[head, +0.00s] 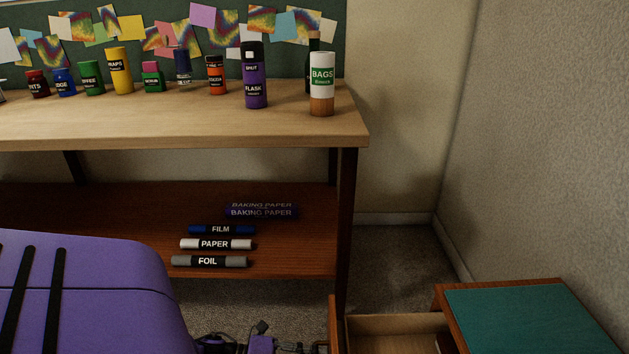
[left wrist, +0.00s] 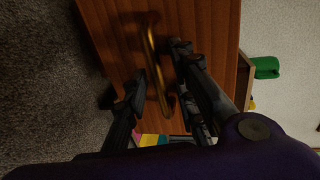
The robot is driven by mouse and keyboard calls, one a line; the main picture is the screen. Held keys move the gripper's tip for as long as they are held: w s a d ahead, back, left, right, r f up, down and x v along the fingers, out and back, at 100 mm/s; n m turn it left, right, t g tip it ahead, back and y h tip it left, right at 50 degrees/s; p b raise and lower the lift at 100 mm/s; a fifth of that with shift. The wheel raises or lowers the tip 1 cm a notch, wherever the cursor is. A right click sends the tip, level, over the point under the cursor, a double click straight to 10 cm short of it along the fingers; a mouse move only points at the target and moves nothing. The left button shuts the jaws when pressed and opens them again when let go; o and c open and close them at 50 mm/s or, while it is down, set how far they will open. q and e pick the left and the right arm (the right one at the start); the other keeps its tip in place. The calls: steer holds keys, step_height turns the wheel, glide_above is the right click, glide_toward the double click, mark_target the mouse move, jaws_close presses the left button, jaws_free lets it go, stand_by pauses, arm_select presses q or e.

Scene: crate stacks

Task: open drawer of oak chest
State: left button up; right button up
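The oak chest (head: 443,299) with a teal top stands at the lower right of the head view. Its drawer (head: 393,322) is pulled out to the left, and the visible part of its inside looks empty. The reddish wooden drawer front (left wrist: 205,25) fills the middle of the left wrist view, with a brass bar handle (left wrist: 153,50) on it. My left gripper (left wrist: 161,60) is at this front, its two dark fingers on either side of the handle, with narrow gaps visible. In the head view my left gripper (head: 300,347) is cut by the bottom edge. My right gripper is not in view.
A workbench (head: 180,129) with several bottles and jars stands behind. Its lower shelf (head: 120,210) holds several rolls. A wall (head: 550,130) closes off the right side. Carpet (head: 400,262) is clear between bench and chest.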

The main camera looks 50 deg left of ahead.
arm_select(q)
steer(key=v, duration=1.2)
steer(key=shift+f, duration=0.1)
stand_by(0.4)
